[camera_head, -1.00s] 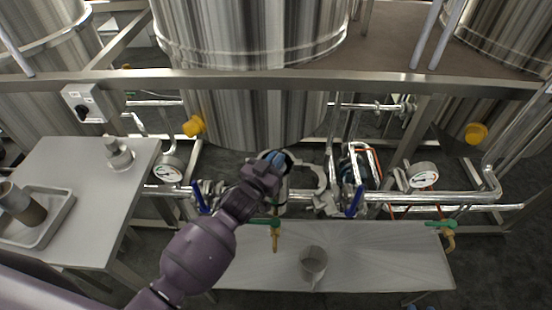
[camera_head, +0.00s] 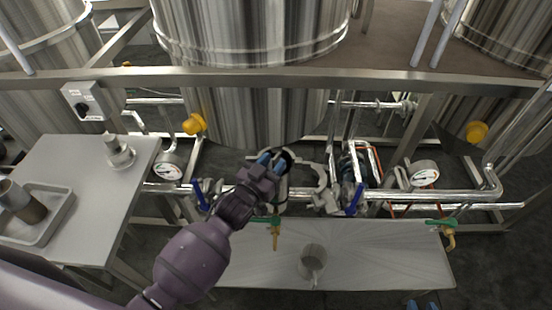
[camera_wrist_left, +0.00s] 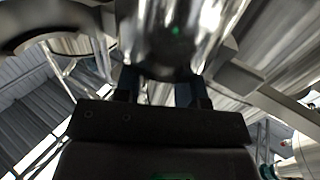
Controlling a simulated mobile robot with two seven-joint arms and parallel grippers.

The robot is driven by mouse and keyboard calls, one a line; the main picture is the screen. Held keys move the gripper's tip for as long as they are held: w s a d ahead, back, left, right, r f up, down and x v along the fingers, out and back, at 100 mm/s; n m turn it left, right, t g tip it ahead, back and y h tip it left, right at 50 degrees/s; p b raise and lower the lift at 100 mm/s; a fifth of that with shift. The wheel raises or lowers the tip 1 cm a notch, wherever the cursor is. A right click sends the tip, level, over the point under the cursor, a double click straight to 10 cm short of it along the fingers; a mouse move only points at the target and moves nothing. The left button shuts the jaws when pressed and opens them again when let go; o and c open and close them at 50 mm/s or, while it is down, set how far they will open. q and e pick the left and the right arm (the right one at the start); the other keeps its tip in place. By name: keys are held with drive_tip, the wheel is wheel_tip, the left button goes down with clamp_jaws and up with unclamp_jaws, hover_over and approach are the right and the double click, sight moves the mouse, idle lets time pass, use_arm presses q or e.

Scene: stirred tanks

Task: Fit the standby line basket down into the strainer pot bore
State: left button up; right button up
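My left gripper (camera_head: 272,159) reaches in to the pipework, its two blue fingertips at the dark round mouth of the strainer pot (camera_head: 287,154). In the left wrist view a shiny metal surface (camera_wrist_left: 175,35) fills the space at the fingers and hides their tips. I cannot tell whether the fingers grip it, or whether it is basket or pot. No basket can be made out clearly at the pot. A brownish cylinder with a grey end (camera_head: 22,203), like a strainer basket, leans in the tray on the left table. My right gripper (camera_head: 421,306) shows two separated blue fingertips at the bottom edge.
A grey tray (camera_head: 62,213) and a metal lid-like part (camera_head: 119,155) are on the left table (camera_head: 90,170). An open clamp (camera_head: 322,178), blue-handled valves (camera_head: 355,200) and a rail (camera_head: 300,78) crowd the pot. A grey jug (camera_head: 312,262) stands on the low bench (camera_head: 390,255).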

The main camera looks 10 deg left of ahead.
use_arm(q)
drive_tip(key=v, duration=0.9)
